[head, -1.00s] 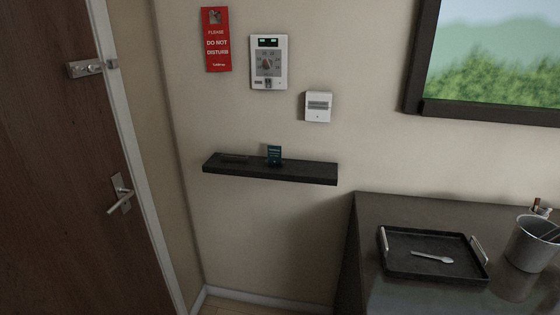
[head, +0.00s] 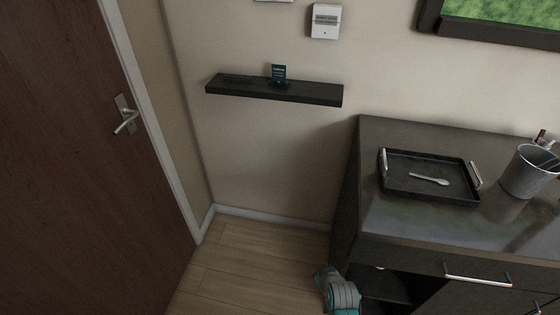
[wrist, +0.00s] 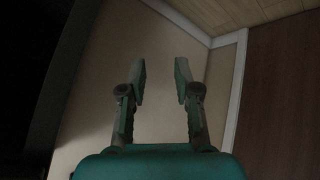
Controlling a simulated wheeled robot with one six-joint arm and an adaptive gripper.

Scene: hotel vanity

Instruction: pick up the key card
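The key card (head: 278,72) is a small dark teal card with pale print. It stands upright in a small dark holder on the black wall shelf (head: 300,93), right of the shelf's middle. In the wrist view my gripper (wrist: 160,72) is open, with its two fingers apart and nothing between them. In the head view, part of my arm (head: 340,292) shows at the bottom, low beside the vanity and well below the shelf. The fingertips are not visible there. The card does not show in the wrist view.
The dark vanity (head: 400,222) stands right of the shelf, bearing a black tray (head: 440,195) with a white spoon (head: 429,180) and a grey bucket (head: 528,172). A wooden door (head: 70,180) is at left. A white wall device (head: 325,21) hangs above the shelf. Floor below the shelf is clear.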

